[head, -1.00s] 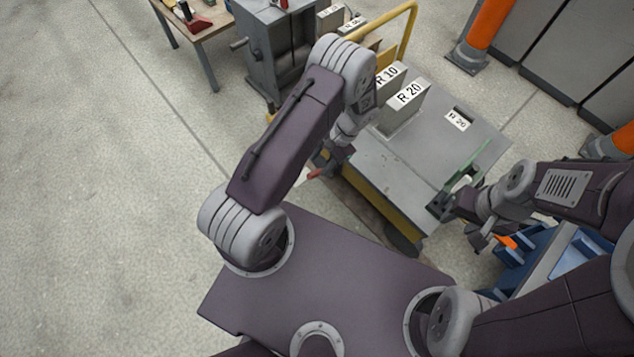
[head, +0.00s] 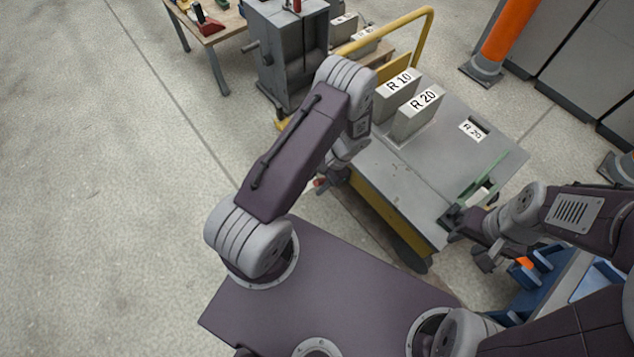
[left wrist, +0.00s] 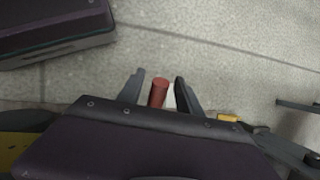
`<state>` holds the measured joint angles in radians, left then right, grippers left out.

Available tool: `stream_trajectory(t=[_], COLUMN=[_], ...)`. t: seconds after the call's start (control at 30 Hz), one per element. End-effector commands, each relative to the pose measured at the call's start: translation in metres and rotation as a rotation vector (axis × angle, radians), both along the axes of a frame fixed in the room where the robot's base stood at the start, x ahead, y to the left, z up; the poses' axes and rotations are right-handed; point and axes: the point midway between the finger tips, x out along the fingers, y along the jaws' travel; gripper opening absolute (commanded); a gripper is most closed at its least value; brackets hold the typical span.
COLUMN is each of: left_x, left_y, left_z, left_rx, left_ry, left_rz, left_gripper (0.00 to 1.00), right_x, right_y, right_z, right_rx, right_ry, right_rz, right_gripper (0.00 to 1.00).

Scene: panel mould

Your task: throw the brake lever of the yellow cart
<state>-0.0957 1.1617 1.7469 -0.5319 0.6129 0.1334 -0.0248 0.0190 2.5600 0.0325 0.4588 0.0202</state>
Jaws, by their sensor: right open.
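The yellow cart (head: 376,208) stands beside my base, with a grey top and a yellow side. The red end of its brake lever (head: 320,183) shows low at its near left side, partly hidden by my left gripper (head: 328,181). In the left wrist view, the red lever end (left wrist: 158,93) stands between the two fingers of my left gripper (left wrist: 160,90), with a gap on each side. That gripper looks open.
Grey blocks marked R 10 (head: 393,98) and R 20 (head: 416,118) stand on the cart. A yellow push bar (head: 430,40) rises behind. A grey machine (head: 284,55) and a wooden table (head: 212,24) stand at the back. A blue rack (head: 540,290) is at lower right. The floor at left is clear.

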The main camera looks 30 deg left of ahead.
Motion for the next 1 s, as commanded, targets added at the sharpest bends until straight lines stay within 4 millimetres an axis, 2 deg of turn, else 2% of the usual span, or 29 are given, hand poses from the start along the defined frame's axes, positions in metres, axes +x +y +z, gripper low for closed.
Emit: stream_trajectory(t=[0.03,0.13,1.0], left_x=[0.0001,0.0002,0.0008], left_y=[-0.0001,-0.0002,-0.0004], left_z=[0.0001,0.0002,0.0004], left_rx=[0.000,0.000,-0.001], left_ry=[0.000,0.000,-0.002], left_rz=[0.000,0.000,0.000], left_gripper=[0.27,0.00,0.00], right_x=[0.0000,0.0000,0.0000], right_y=[0.0000,0.0000,0.0000], right_z=[0.0001,0.0001,0.0001], right_rx=[0.000,0.000,0.000], right_ry=[0.000,0.000,0.000], right_rz=[0.000,0.000,0.000], right_gripper=[0.41,0.41,0.41])
